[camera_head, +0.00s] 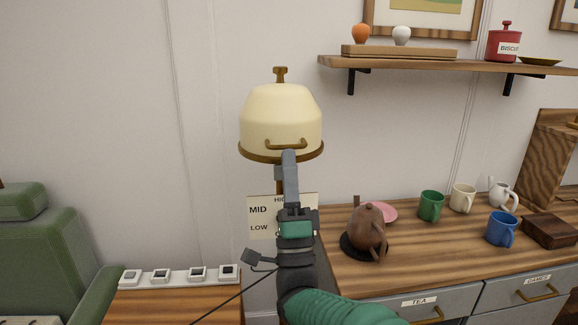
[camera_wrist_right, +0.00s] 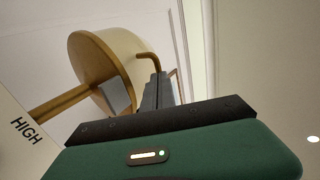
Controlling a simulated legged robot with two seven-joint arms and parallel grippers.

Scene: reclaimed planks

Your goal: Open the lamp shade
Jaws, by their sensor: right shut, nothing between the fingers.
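The cream lamp shade (camera_head: 280,108) has a brass rim, a brass knob on top and a brass handle (camera_head: 286,144) low on its front. It sits on a brass post in front of the wall. My right gripper (camera_head: 288,156) is shut and empty, its fingertips just below the handle in the head view. In the right wrist view, the shut fingers (camera_wrist_right: 158,88) point up beside the bent handle (camera_wrist_right: 149,61), with the shade's round underside (camera_wrist_right: 88,68) to the left. I cannot tell whether they touch the handle. My left gripper is not in view.
A card (camera_head: 258,209) marked HIGH, MID and LOW stands behind my right gripper. A brown teapot (camera_head: 367,230) and several mugs are on the wooden counter (camera_head: 420,262) at right. A shelf (camera_head: 440,65) hangs above. Several small switches (camera_head: 178,274) line a table at left, near a green armchair (camera_head: 45,260).

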